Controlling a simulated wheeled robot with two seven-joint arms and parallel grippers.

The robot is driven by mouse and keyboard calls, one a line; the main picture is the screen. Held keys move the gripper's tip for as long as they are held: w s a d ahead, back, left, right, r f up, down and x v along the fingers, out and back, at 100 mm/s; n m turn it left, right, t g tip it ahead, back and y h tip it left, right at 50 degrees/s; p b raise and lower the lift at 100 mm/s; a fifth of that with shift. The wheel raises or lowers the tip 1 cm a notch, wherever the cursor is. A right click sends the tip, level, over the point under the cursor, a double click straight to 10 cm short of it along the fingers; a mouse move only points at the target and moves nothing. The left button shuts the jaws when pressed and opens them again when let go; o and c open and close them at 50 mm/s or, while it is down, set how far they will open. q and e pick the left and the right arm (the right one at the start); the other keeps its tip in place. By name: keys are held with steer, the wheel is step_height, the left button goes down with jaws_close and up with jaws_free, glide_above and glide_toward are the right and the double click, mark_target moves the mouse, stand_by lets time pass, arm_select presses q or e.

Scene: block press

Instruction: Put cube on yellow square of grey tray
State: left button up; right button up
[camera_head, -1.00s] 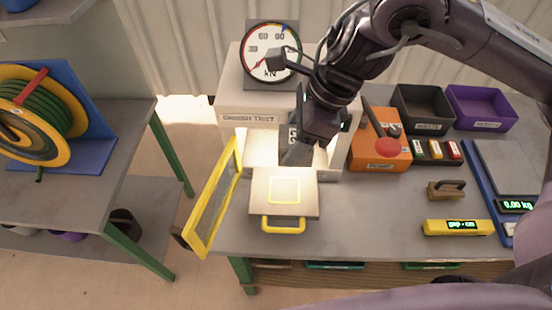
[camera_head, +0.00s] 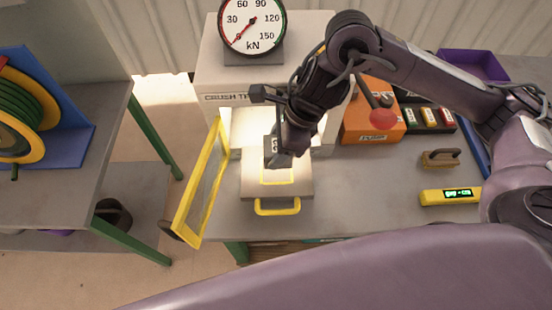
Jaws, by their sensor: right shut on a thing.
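The grey tray (camera_head: 301,190) is pulled out in front of the press, with a yellow handle (camera_head: 277,208) at its front. A yellow square outline (camera_head: 277,182) is marked on its top; its far part is hidden behind my gripper and the cube. My right gripper (camera_head: 279,157) reaches in from the right and points down over the far half of the tray. It is shut on the grey cube (camera_head: 270,146), which has a pale mark. I cannot tell whether the cube touches the tray. My left gripper is not in view.
The press (camera_head: 222,75) has a lit opening, a dial gauge (camera_head: 252,24) on top and a yellow-framed door (camera_head: 203,185) swung open at left. A wooden-handled tool (camera_head: 440,158) and yellow meter (camera_head: 450,196) lie on the bench.

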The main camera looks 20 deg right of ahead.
steer(key=shift+s+a+f, duration=0.1)
steer(key=shift+f, duration=1.05)
step_height(320, 180, down, 3)
steer(key=shift+r+b, duration=0.1)
steer(key=shift+b, duration=0.3)
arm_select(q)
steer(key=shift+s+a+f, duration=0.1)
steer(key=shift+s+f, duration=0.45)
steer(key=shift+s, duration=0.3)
arm_select(e)
steer(key=shift+f, duration=0.2)
steer(key=shift+f, duration=0.15)
steer(key=o, duration=1.3)
steer(key=shift+c, duration=0.2)
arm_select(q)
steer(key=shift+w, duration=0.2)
